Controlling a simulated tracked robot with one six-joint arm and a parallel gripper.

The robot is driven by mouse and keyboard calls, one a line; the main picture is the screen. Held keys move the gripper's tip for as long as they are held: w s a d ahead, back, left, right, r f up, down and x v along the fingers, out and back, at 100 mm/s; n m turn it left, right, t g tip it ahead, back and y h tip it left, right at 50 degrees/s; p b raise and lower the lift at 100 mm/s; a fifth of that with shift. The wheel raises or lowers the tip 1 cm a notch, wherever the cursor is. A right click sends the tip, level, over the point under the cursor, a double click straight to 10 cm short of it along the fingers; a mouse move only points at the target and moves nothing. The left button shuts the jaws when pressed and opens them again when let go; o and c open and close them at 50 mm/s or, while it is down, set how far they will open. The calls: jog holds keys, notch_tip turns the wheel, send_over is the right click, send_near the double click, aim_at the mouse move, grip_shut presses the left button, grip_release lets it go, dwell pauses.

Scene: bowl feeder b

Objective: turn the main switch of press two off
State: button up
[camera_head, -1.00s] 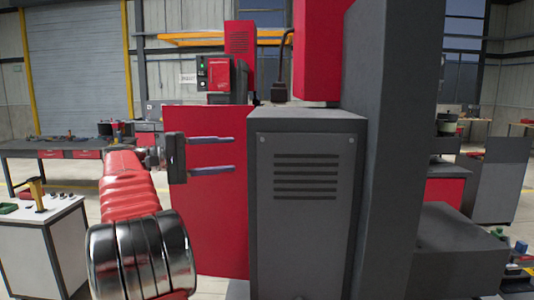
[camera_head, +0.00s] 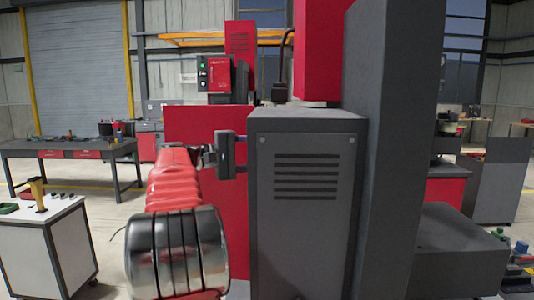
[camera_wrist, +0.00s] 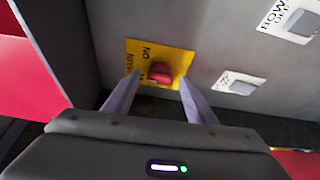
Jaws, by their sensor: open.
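The main switch (camera_wrist: 160,72) is a red knob on a yellow plate (camera_wrist: 139,52) marked MAIN and ON in the wrist view. The plate sits on a grey panel. My gripper (camera_wrist: 160,83) is open, with one finger on each side of the red knob. I cannot tell whether either finger touches it. In the head view my gripper (camera_head: 241,155) reaches the left edge of the grey cabinet (camera_head: 305,230), which hides the fingertips and the switch.
Two grey switches with white labels, one upper right (camera_wrist: 303,22) and one lower right (camera_wrist: 240,87), share the panel. A red panel (camera_head: 205,215) stands behind my arm. A grey column (camera_head: 395,150) rises right of the cabinet. A white cart (camera_head: 40,245) stands at left.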

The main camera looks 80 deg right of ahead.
jog(key=c, duration=1)
jog(key=shift+c, duration=0.2)
jog(key=shift+n, duration=0.5)
jog(key=shift+d+r+n+t+y, duration=0.1)
jog(key=shift+n+t+y, duration=0.5)
jog(key=shift+n, duration=0.85)
jog(key=shift+d+n+t+y, duration=0.1)
jog(key=shift+n+t+y, duration=0.1)
jog(key=shift+n+y, duration=1)
jog(key=shift+n, duration=0.35)
jog(key=o, duration=0.7)
jog(key=shift+c, duration=0.2)
jog(key=o, duration=0.4)
jog(key=shift+r+h, duration=0.15)
jog(key=shift+h, duration=0.15)
